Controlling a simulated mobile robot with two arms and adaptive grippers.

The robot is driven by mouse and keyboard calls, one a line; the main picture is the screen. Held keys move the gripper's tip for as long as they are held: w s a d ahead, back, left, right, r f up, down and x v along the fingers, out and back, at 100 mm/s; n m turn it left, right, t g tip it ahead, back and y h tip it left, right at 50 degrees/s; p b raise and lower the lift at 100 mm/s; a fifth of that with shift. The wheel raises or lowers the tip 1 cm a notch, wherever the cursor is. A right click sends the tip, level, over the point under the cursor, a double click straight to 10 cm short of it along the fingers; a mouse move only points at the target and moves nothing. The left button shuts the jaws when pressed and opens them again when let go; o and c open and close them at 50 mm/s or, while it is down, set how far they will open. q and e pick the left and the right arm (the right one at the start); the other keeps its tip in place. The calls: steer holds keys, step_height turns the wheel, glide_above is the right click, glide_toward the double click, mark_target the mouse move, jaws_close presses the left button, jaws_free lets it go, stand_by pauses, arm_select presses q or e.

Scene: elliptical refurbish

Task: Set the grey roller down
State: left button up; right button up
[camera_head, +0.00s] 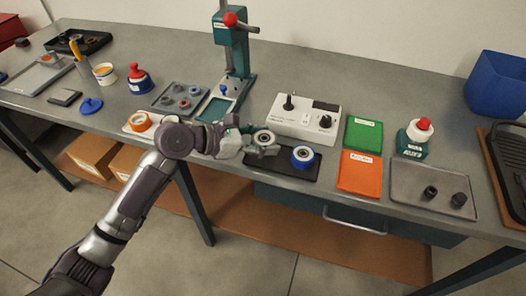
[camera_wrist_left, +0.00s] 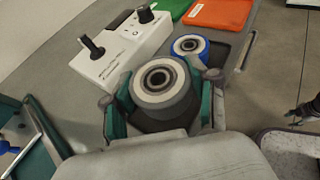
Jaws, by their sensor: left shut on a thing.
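The grey roller (camera_head: 264,137) has a pale ring face and a dark hub. My left gripper (camera_head: 262,146) is shut on it, with one finger on each side in the left wrist view, where the roller (camera_wrist_left: 160,85) stands face up. In the head view it is at the back left of the black tray (camera_head: 262,167). I cannot tell whether its underside touches anything. A blue-rimmed roller (camera_head: 303,156) sits on the black tray, to the right of the grey one.
A white control box (camera_head: 305,116) stands just behind the tray. Green (camera_head: 364,134) and orange (camera_head: 359,172) trays lie to the right. A green press (camera_head: 235,60) stands at the back left. A white tray with an orange ring (camera_head: 139,122) is to the left.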

arm_select(q)
steer(key=shift+w+a+f, duration=0.1)
steer(key=shift+f, duration=1.95)
steer(key=o, duration=1.2)
steer(key=shift+f, duration=0.2)
steer(key=v, duration=1.2)
steer(key=shift+r+b, duration=0.15)
steer(key=shift+b, duration=0.15)
